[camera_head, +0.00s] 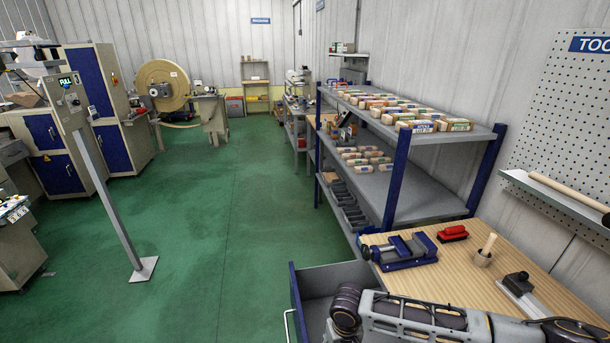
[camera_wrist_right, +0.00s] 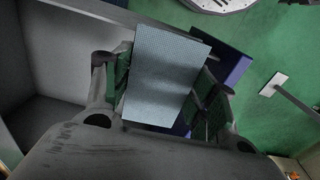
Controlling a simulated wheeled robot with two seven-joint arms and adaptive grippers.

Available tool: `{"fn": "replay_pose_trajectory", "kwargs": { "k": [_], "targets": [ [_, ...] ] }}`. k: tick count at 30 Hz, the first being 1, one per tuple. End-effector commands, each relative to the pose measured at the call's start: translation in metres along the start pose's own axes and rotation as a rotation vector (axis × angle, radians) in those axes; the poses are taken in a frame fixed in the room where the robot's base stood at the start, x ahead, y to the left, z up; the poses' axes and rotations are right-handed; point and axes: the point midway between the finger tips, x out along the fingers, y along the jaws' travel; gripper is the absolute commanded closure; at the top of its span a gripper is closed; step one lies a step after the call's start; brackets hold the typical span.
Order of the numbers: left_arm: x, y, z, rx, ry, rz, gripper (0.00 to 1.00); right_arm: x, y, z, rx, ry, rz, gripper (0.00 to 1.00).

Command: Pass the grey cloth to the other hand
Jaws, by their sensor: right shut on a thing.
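The grey cloth (camera_wrist_right: 165,75) is a flat, light grey, finely textured piece in the right wrist view. My right gripper (camera_wrist_right: 160,95) is shut on it, with one finger on each side. The cloth stands out beyond the fingers and covers part of the space between them. In the head view my right arm comes in along the bottom right, and the cloth cannot be made out there. My left gripper is in neither view.
An open grey drawer with a blue front (camera_head: 297,305) lies beside my right arm; its inside (camera_wrist_right: 50,75) also shows in the wrist view.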

Motion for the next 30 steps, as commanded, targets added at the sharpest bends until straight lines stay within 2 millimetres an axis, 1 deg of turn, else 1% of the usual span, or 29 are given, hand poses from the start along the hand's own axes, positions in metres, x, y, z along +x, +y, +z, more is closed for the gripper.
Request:
{"fn": "replay_pose_trajectory", "kwargs": {
  "k": [8,14,17,22,30],
  "targets": [
    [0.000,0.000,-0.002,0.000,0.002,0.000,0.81,-0.003,0.007,0.014,-0.033,0.001,0.000,0.66],
    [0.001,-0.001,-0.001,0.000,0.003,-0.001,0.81,-0.022,0.019,0.011,-0.026,0.002,0.000,0.66],
    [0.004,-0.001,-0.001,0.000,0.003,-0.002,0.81,-0.031,0.029,0.005,-0.006,0.002,0.001,0.66],
    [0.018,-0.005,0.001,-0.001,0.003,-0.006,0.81,-0.043,0.050,-0.011,0.042,0.003,0.000,0.66],
    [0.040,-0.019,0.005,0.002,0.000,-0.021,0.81,-0.057,0.080,-0.035,0.114,0.003,0.000,0.66]
  ]
}}
